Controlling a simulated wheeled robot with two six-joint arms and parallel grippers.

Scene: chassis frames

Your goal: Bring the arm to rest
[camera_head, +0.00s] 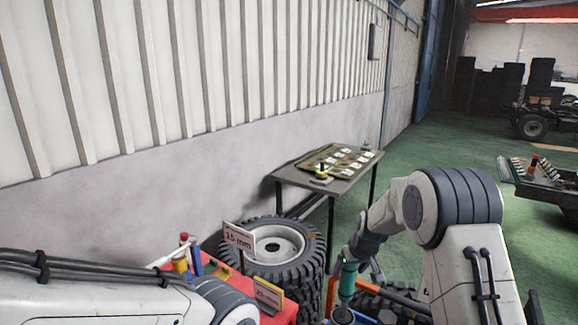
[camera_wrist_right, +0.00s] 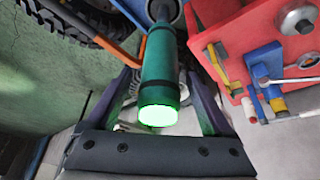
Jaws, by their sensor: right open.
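My right arm (camera_head: 455,220) comes in at the lower right of the head view, bent over and down. Its gripper (camera_head: 360,268) is low in the picture, at a green cylinder (camera_head: 348,282). In the right wrist view the gripper (camera_wrist_right: 155,105) is open, one dark finger on each side of the green cylinder (camera_wrist_right: 159,65), whose near end glows green. Whether the fingers touch it I cannot tell. My left arm (camera_head: 90,290) lies across the lower left of the head view; its gripper is out of frame.
A red workbench surface (camera_head: 275,316) with tools and a "15 mm" sign (camera_head: 238,237) is at lower left. Big tyres (camera_head: 280,250) stand behind it. A table (camera_head: 345,180) with a mat stands by the wall.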

